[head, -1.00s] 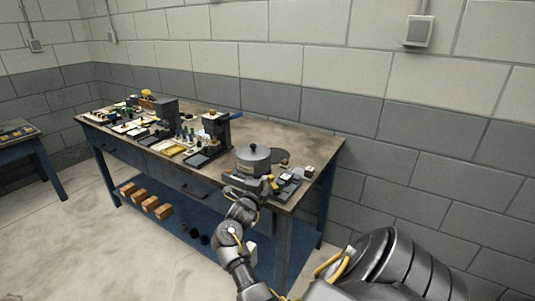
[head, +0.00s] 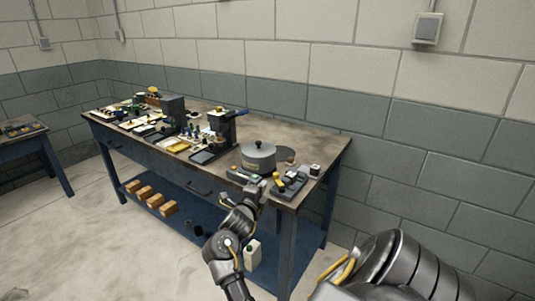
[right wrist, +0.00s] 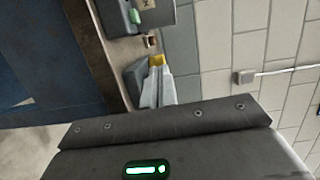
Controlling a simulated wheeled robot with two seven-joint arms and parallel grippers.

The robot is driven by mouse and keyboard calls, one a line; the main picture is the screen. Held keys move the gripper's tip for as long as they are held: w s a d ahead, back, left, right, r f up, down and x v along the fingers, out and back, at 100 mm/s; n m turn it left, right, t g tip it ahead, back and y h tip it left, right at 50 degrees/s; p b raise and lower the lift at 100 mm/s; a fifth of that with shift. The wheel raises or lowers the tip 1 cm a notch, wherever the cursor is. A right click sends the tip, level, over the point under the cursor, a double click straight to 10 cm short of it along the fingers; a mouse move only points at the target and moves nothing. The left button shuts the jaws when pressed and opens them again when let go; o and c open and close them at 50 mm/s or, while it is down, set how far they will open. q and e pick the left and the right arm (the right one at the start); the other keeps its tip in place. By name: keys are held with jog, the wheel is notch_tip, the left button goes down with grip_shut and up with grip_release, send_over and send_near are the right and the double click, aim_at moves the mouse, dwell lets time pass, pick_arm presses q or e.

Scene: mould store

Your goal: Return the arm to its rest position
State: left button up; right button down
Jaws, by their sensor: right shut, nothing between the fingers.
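My right arm reaches from the bottom of the head view to the front edge of the bench's right end. My right gripper (head: 264,187) is by that edge, in front of a round grey pot with a black knob (head: 258,157). It is shut with nothing held. A dark block with small pale and yellow parts (head: 291,183) lies just right of it. In the right wrist view, pale finger-like parts (right wrist: 158,88) show beyond my dark wrist housing. My left gripper is not in view.
The blue bench (head: 325,150) stands along the block wall, crowded with tools and trays on its left. A dark press-like device (head: 222,127) stands mid-bench. Wooden blocks (head: 152,200) lie on the lower shelf. Another table (head: 30,140) is at far left. The floor in front is clear.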

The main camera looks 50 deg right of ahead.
jog(key=shift+v, duration=0.95)
